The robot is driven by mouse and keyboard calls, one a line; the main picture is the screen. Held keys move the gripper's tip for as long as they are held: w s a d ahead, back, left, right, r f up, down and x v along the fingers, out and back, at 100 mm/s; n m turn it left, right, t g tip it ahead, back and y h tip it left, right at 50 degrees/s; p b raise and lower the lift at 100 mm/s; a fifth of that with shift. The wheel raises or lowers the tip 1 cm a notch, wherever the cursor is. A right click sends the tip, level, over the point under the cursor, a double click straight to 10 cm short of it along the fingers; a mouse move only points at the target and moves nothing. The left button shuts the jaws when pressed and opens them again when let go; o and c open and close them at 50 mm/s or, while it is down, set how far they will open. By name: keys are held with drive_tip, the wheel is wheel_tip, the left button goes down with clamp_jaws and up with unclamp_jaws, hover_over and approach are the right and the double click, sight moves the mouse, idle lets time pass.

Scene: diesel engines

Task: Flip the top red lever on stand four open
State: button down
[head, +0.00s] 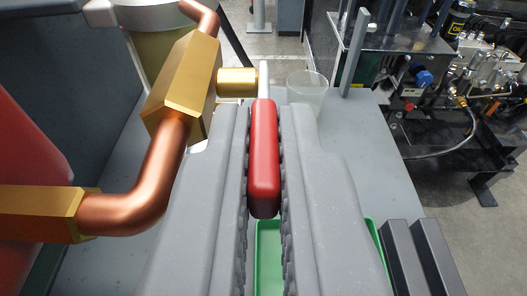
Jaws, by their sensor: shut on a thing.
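The red lever (264,160) points toward me in the middle of the head view. A pale metal stem at its far end meets a brass valve fitting (238,82). My gripper (264,130) is shut on the red lever, with one grey finger on each side of it. The brass fitting joins a large brass block (183,85) on a copper pipe (150,190) to the left. The fingers hide the lever's sides. I cannot read any stand number.
A clear cup (307,92) stands on the grey bench top (375,150) beyond my gripper. A green tray (270,245) lies below it. Dark bars (420,258) are at lower right. Engine equipment (460,80) stands at the right. A red surface (25,150) is at the left edge.

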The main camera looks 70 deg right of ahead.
drive_tip(key=shift+a+f+h+b, duration=0.1)
drive_tip(key=shift+f+h+b, duration=0.25)
drive_tip(key=shift+b, duration=0.4)
drive_tip(key=shift+r, duration=0.1)
drive_tip(key=c, duration=1.6)
unclamp_jaws()
drive_tip(key=shift+r, duration=0.1)
drive_tip(key=shift+o, duration=0.2)
drive_tip(key=shift+r, duration=0.1)
drive_tip(key=shift+a, duration=0.15)
